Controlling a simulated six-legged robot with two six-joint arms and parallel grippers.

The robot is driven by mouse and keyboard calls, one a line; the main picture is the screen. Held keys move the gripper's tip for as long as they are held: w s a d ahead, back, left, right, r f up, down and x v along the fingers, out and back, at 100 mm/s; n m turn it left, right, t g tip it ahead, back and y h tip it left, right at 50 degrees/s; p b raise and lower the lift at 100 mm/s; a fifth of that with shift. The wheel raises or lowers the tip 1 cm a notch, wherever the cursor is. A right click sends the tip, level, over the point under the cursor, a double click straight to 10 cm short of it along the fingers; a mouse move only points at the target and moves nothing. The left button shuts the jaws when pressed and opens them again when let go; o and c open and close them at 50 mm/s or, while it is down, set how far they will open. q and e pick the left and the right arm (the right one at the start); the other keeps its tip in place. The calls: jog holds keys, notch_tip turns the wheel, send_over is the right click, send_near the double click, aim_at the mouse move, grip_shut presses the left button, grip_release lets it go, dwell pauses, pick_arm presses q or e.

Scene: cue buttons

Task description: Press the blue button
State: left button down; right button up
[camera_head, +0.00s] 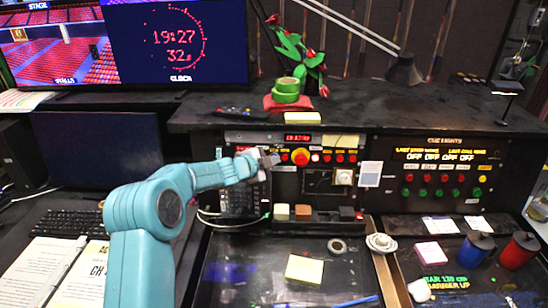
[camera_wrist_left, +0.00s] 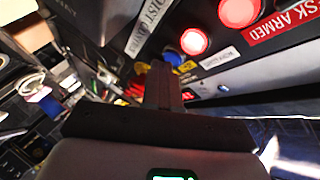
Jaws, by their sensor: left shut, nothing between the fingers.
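My left gripper (camera_head: 268,160) is at the upright control panel (camera_head: 285,185), left of the large orange-red button (camera_head: 300,157). In the left wrist view its fingers (camera_wrist_left: 163,82) are shut together and empty. A small blue button-like part (camera_wrist_left: 173,57) shows just past the fingertips, partly hidden by them. I cannot tell whether the fingertips touch it. In the head view I cannot make out a blue button; the gripper covers that part of the panel. My right gripper is in neither view.
Lit red buttons (camera_wrist_left: 194,40) sit close by the fingertips in the wrist view. A cue-lights panel (camera_head: 440,172) with red and green buttons is at the right. A blue mug (camera_head: 476,249) and a red mug (camera_head: 519,250) stand on the desk. Yellow notes (camera_head: 304,269) lie in front.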

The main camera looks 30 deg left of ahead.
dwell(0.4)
pick_arm(q)
jog(key=shift+s+d+r+b, duration=0.1)
jog(key=shift+s+d+b, duration=0.3)
jog(key=shift+s+b, duration=0.35)
jog(key=s+d+b, duration=0.1)
jog(key=s+b, duration=0.1)
jog(key=s+d+b, duration=0.1)
jog(key=s, duration=0.1)
jog(key=shift+d+r+b, duration=0.3)
jog(key=shift+r+b, duration=0.05)
jog(key=shift+b, duration=0.05)
